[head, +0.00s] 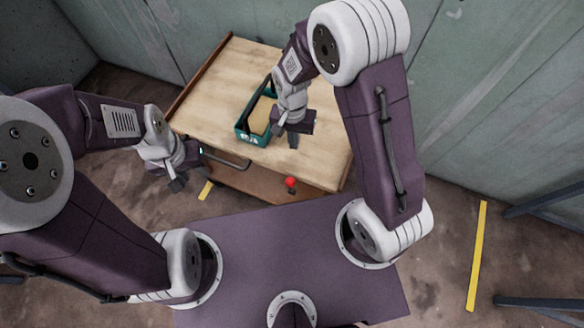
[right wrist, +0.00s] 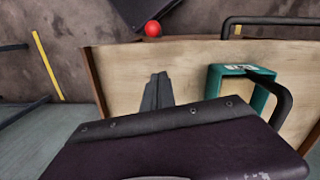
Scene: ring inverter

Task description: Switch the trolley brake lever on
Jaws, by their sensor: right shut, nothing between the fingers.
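The trolley (head: 330,158) has a light wooden top and a brown front. The brake lever's red knob (head: 291,182) stands out at its front, right of the handle; in the right wrist view the red knob (right wrist: 152,28) shows past the trolley's edge. My right gripper (head: 293,141) is shut and empty above the trolley top, behind the knob and apart from it. Its closed fingers (right wrist: 160,76) show in the right wrist view. My left gripper (head: 178,184) hangs left of the trolley, far from the lever; its jaw opening is unclear. The lever's shaft is barely visible.
A teal open box (head: 243,134) with a dark handle stands on the trolley top beside my right gripper. A dark bar handle (head: 228,160) runs along the trolley front. Walls stand behind and at right. Yellow floor strips (head: 477,255) mark the floor.

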